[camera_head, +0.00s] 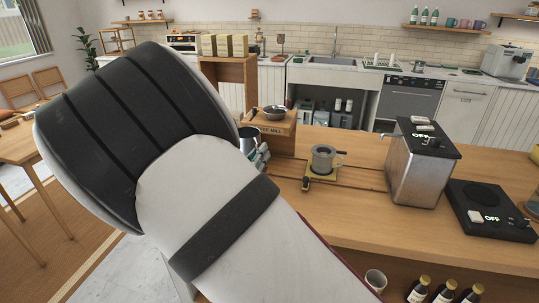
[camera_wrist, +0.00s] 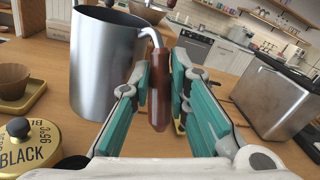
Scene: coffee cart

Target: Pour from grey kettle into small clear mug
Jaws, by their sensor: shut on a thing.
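The grey kettle (camera_wrist: 100,75) is a metal jug with a brown handle (camera_wrist: 158,98). My gripper (camera_wrist: 163,85) is shut on that handle, with one teal finger on each side. The kettle looks about upright, held over the counter; its inside is dark. In the head view only a bit of the kettle (camera_head: 248,138) shows past my arm, with my gripper (camera_head: 261,158) beside it. A greyish, see-through-looking mug (camera_head: 323,159), perhaps the small clear mug, stands on a small yellow stand to the right of my gripper. In the wrist view my gripper hides the mug.
A metal box machine (camera_head: 418,168) and a black hot plate (camera_head: 490,212) stand on the right of the wooden counter (camera_head: 345,215). A wooden stand with a pan (camera_head: 270,113) is behind. A yellow-lidded jar (camera_wrist: 28,145) and dripper (camera_wrist: 14,85) are left in the wrist view.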

